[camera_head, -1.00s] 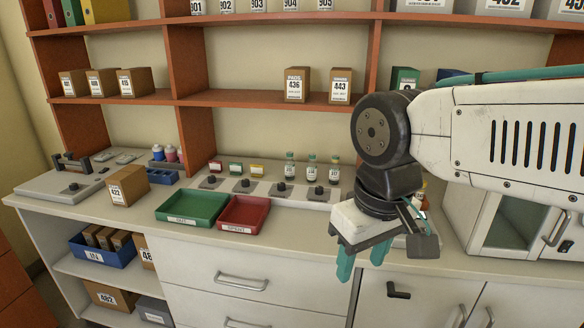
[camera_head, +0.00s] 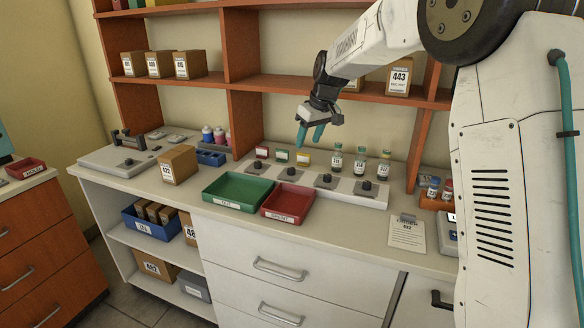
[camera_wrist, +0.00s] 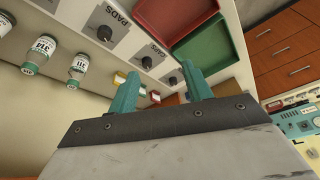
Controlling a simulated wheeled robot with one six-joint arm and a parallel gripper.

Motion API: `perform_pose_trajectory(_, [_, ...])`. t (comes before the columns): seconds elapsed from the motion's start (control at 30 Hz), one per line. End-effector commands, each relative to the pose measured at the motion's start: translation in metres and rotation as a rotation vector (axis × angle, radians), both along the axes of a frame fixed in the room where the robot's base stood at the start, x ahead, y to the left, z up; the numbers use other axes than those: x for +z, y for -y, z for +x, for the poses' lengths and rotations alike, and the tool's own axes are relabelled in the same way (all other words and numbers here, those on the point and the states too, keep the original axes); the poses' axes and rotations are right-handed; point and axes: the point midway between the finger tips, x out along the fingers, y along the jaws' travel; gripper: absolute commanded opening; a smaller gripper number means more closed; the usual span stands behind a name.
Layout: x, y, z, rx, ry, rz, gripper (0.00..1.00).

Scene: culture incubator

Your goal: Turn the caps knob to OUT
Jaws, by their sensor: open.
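The white panel on the bench carries a row of several black knobs. In the wrist view the caps knob (camera_wrist: 147,62) sits beside a label reading CAPS, with the PADS knob (camera_wrist: 105,33) to its left. In the head view it appears to be the second knob from the left (camera_head: 291,174), behind the red tray. Which way it points is too small to tell. My gripper (camera_head: 310,135) is open and empty, above and behind the panel, fingers pointing down. In the wrist view its teal fingertips (camera_wrist: 163,77) stand apart, with the knob between and beyond them.
A green tray (camera_head: 238,206) and a red tray (camera_head: 288,212) lie in front of the panel. Small boxes (camera_head: 303,158) and vials (camera_head: 359,163) stand behind the knobs. The shelf (camera_head: 280,83) is close behind my gripper. A brown box (camera_head: 178,164) stands at left.

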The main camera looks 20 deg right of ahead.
Motion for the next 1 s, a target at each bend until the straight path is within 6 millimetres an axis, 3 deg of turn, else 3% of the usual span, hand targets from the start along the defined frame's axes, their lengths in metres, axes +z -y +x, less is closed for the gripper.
perform_pose_trajectory(0.03, [-0.020,0.001,0.027,0.018,0.006,0.003,0.50])
perform_pose_trajectory(0.1, [-0.041,0.002,0.056,0.044,0.025,0.002,0.50])
perform_pose_trajectory(0.3, [-0.085,0.003,0.107,0.092,0.062,0.001,0.50])
perform_pose_trajectory(1.0, [-0.166,-0.012,0.144,0.106,0.072,0.000,0.50])
